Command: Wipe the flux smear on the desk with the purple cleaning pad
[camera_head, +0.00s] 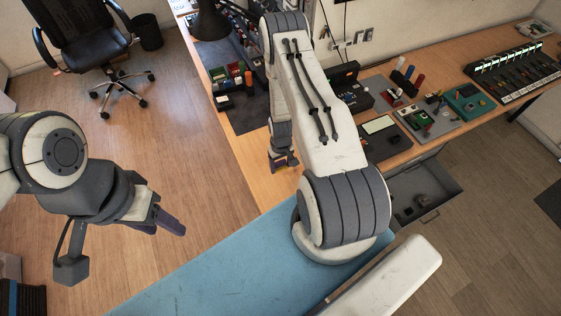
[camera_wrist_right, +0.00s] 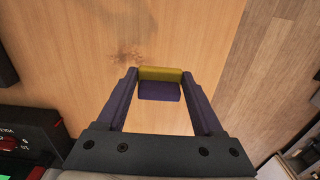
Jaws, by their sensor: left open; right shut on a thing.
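The cleaning pad (camera_wrist_right: 160,91), purple with a yellow-green strip along its far side, sits between the fingertips of my right gripper (camera_wrist_right: 160,78) in the right wrist view. The gripper is shut on it. The flux smear (camera_wrist_right: 126,56) is a faint brown patch on the wooden desk (camera_wrist_right: 195,40), just beyond and left of the pad in that view. I cannot tell whether the pad touches the desk. In the head view my right gripper (camera_head: 283,161) is over the bare desk corner, and my arm hides the smear. My left gripper (camera_head: 168,218) is open and empty, away from the desk.
A dark mat (camera_head: 250,117) with small coloured parts lies beside a black lamp (camera_head: 208,22). Boxes, a grey tray (camera_head: 430,122) and a black rack (camera_head: 512,70) line the right desk. An open drawer (camera_head: 420,190) juts out below. An office chair (camera_head: 92,45) stands left.

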